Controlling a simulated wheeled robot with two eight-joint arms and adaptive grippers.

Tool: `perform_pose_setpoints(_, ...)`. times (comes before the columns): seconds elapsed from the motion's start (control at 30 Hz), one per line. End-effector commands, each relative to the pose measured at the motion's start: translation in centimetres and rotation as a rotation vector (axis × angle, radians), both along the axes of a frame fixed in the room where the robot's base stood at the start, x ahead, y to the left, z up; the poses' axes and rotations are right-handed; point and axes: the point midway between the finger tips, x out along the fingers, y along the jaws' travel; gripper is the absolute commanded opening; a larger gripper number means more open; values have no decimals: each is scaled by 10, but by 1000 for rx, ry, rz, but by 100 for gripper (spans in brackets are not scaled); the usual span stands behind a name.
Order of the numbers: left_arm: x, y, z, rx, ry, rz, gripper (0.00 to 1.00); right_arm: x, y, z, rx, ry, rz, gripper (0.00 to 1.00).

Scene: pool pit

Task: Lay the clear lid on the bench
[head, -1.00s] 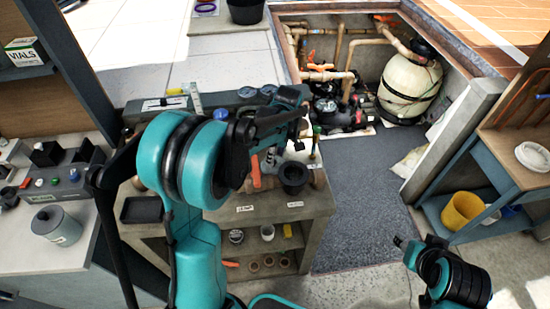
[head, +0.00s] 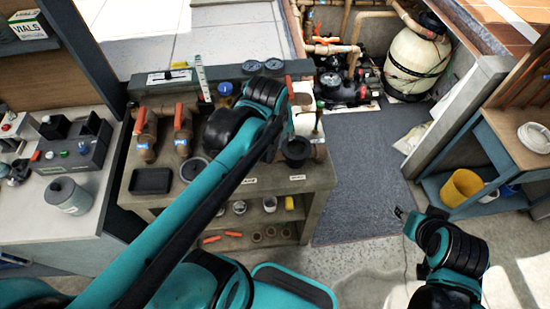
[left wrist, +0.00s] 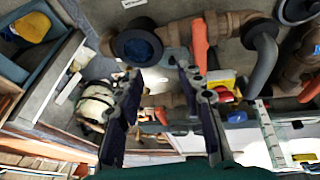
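A flat round piece with a dark rim and grey centre (head: 193,168) lies on the bench (head: 270,187); it may be the clear lid, but I cannot be sure. It also shows at the upper right of the left wrist view (left wrist: 300,8). My left gripper (left wrist: 160,72) is open, with nothing visible between its fingers. In that view a dark-rimmed pot with a blue inside (left wrist: 138,46) lies just beyond the left fingertip. In the head view my left arm reaches over the bench and hides the gripper's fingers. My right gripper (head: 400,213) is right of the bench, its opening unclear.
On the bench are orange-handled valves (head: 146,135), a black tray (head: 151,181) and a dark cup (head: 296,150). Gauges stand along its back panel. A cream tank (head: 415,65) and pipework fill the pit behind. The grey mat (head: 360,170) is clear.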

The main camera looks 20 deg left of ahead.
Motion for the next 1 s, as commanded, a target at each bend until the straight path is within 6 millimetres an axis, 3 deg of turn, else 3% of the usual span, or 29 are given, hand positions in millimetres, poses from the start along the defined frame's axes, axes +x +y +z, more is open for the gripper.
perform_pose_setpoints(0.03,-18,-4,-3,25,-37,-86,38,0,0,0,0,0,0,40)
perform_pose_setpoints(0.1,-35,-9,-6,67,-88,-202,38,0,0,0,0,0,0,40)
perform_pose_setpoints(0.3,-63,-18,-19,167,-186,-418,38,0,0,0,0,0,0,40)
perform_pose_setpoints(0.77,-68,-20,-26,198,-212,-473,38,0,0,-3,0,0,0,40)
perform_pose_setpoints(1.0,-68,-19,-69,197,-211,-473,38,0,0,-46,0,0,0,40)
